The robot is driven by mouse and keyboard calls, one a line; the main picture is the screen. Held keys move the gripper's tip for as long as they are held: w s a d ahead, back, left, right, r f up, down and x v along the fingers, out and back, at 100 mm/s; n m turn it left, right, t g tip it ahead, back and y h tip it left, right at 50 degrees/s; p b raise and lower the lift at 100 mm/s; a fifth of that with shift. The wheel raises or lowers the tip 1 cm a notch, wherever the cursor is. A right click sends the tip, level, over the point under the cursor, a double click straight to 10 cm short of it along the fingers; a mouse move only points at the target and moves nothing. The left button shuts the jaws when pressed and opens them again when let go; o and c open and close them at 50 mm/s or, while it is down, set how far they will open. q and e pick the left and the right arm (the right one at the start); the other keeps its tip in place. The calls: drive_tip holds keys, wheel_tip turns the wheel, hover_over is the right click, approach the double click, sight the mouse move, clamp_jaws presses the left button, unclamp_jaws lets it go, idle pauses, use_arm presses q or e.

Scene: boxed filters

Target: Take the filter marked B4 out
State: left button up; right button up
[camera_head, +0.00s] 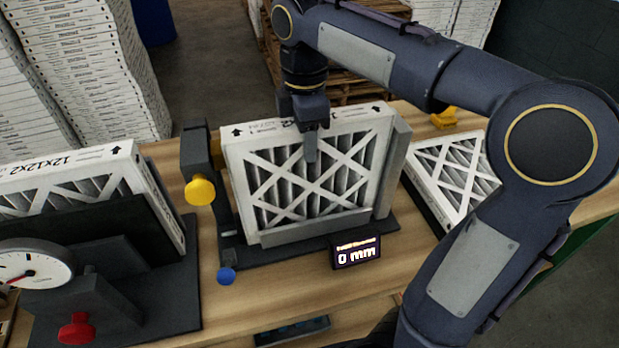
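A white-framed pleated filter (245,185) stands upright in a dark fixture (285,250) mid-table. No B4 mark is readable on any filter. My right gripper (310,148) points down at the top edge of this filter, with one finger in front of its face. The other finger is hidden, so whether it grips the filter is unclear. A second filter (75,170) leans in a dark stand at the left. A third filter (455,175) lies tilted at the right. My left gripper is not in view.
A yellow knob (200,190) and a blue knob (227,275) sit on the fixture's left side. A display (357,252) reads 0 mm. A dial gauge (32,264) and red knob (76,328) are at the lower left. Filter stacks (95,70) stand behind.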

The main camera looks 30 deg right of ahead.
clamp_jaws()
drive_tip(key=shift+r, duration=0.1)
